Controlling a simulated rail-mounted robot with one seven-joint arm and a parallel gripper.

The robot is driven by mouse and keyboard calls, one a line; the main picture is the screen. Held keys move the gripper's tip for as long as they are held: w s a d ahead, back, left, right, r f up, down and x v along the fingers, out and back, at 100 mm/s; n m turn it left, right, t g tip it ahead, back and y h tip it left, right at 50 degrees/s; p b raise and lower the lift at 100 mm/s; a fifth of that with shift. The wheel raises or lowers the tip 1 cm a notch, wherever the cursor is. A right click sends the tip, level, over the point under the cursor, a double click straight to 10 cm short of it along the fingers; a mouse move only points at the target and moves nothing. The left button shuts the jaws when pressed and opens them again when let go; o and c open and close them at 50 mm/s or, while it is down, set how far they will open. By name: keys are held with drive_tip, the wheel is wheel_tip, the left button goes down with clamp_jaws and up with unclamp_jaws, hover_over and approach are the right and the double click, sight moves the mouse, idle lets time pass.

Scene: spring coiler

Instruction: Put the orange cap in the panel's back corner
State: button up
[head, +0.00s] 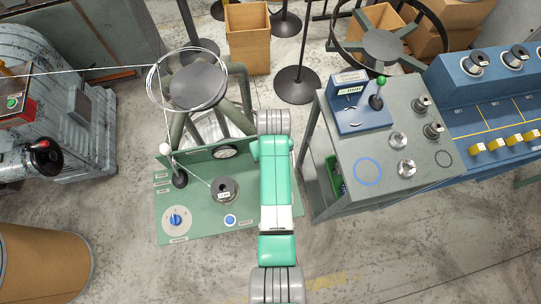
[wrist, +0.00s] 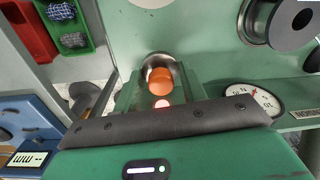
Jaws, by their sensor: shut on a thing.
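The orange cap (wrist: 161,86) shows in the wrist view between the fingers of my gripper (wrist: 162,92), which is shut on it. A round metal-rimmed piece (wrist: 158,62) shows right beside the cap; I cannot tell whether they touch. The green panel (head: 195,221) stands left of my arm in the head view, and its surface fills the upper wrist view (wrist: 205,45). My gripper is over the panel's right side, near the dial gauge (wrist: 255,105). In the head view my arm hides the gripper, the cap and that corner.
The panel carries a dark spool (head: 224,187), a blue knob (head: 176,219) and a white-knobbed lever (head: 173,165). A wire coil (head: 187,80) sits on a stand behind it. A grey console (head: 385,150) stands to the right, across a narrow gap. Parts bins (wrist: 68,25) show left in the wrist view.

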drive_tip(key=shift+w+f, duration=0.15)
drive_tip(key=shift+f, duration=1.5)
drive_tip(key=shift+f, duration=0.1)
drive_tip(key=shift+f+b, duration=0.15)
drive_tip(key=shift+b, duration=0.15)
drive_tip(key=o, duration=1.1)
drive_tip(key=shift+c, duration=0.2)
drive_tip(key=r+p, duration=0.1)
drive_tip(key=r, duration=0.5)
drive_tip(key=r+p, duration=0.1)
drive_tip(key=r, duration=0.5)
drive_tip(key=shift+d+r, duration=0.2)
drive_tip(key=shift+r, duration=0.05)
